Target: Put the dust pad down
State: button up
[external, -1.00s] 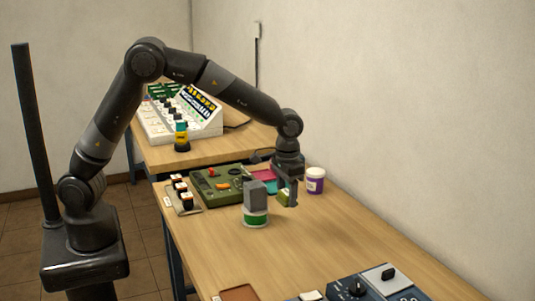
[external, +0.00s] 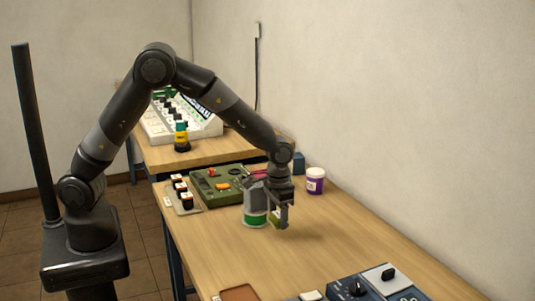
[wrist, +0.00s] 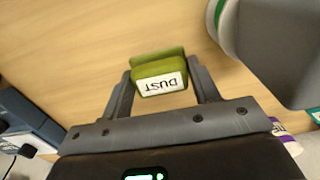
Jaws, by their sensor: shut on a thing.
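The dust pad (wrist: 158,72) is a small olive-green block with a white label reading DUST. My gripper (wrist: 160,85) is shut on it, one finger on each side, in the wrist view. In the external view my gripper (external: 279,222) hangs over the wooden table (external: 320,250), and the pad (external: 274,216) shows only in part between the fingers. The pad looks low over the table; I cannot tell whether it touches the wood.
A grey-topped canister with a green band (external: 255,220) stands close to the left of my gripper. A purple and white tub (external: 316,181) stands behind right. A green panel (external: 218,187) lies behind left. A blue device (external: 376,285) sits at the front; the table between is clear.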

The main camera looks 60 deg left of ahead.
aim_at(279, 236)
jog(key=shift+w+a+f, duration=0.2)
jog(key=shift+f, duration=2)
jog(key=shift+f, duration=0.1)
jog(key=o, duration=1)
jog(key=shift+c, duration=0.2)
